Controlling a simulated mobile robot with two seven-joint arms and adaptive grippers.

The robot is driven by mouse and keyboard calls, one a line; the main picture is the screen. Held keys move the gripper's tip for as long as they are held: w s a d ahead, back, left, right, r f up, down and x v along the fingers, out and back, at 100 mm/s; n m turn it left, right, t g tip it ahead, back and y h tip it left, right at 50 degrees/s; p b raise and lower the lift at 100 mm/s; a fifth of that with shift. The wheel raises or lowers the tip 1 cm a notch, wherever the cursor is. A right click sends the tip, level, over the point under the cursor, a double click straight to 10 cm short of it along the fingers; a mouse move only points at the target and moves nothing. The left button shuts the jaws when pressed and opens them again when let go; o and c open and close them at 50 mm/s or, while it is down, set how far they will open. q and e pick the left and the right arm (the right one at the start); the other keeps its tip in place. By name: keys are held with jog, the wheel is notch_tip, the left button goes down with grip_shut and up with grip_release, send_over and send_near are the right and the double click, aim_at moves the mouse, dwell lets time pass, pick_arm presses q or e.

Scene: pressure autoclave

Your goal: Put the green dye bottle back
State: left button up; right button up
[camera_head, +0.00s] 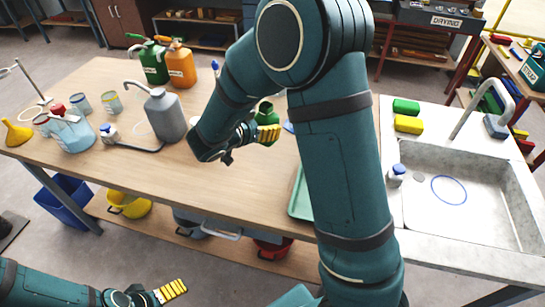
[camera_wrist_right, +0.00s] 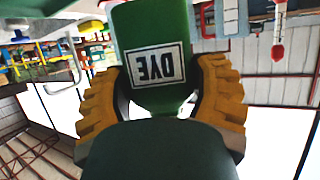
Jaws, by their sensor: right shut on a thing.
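The green dye bottle (camera_head: 266,114) is at the middle of the head view, over the wooden table. My right gripper (camera_head: 268,134) is shut on it, with yellow ribbed fingers on its sides. In the right wrist view the bottle (camera_wrist_right: 152,22) stands between the two fingers (camera_wrist_right: 160,95), and its white DYE label reads upside down. Whether its base touches the table cannot be told. My left gripper (camera_head: 172,291) is low at the left, in front of the table and away from the bottle; its finger opening is unclear.
On the wooden table (camera_head: 240,185) stand green (camera_head: 150,62) and orange (camera_head: 180,66) jugs, a grey wash bottle (camera_head: 164,115) and several jars at the left. A green tray (camera_head: 299,195) lies partly behind my right arm. A sink (camera_head: 460,205) is at the right. The table's front middle is clear.

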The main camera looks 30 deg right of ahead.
jog(key=shift+f, duration=0.35)
notch_tip(320, 180, down, 9)
jog(key=b, duration=0.3)
jog(key=shift+r, duration=0.2)
jog(key=shift+f, duration=0.4)
jog(key=shift+r, duration=0.1)
jog(key=o, duration=1.4)
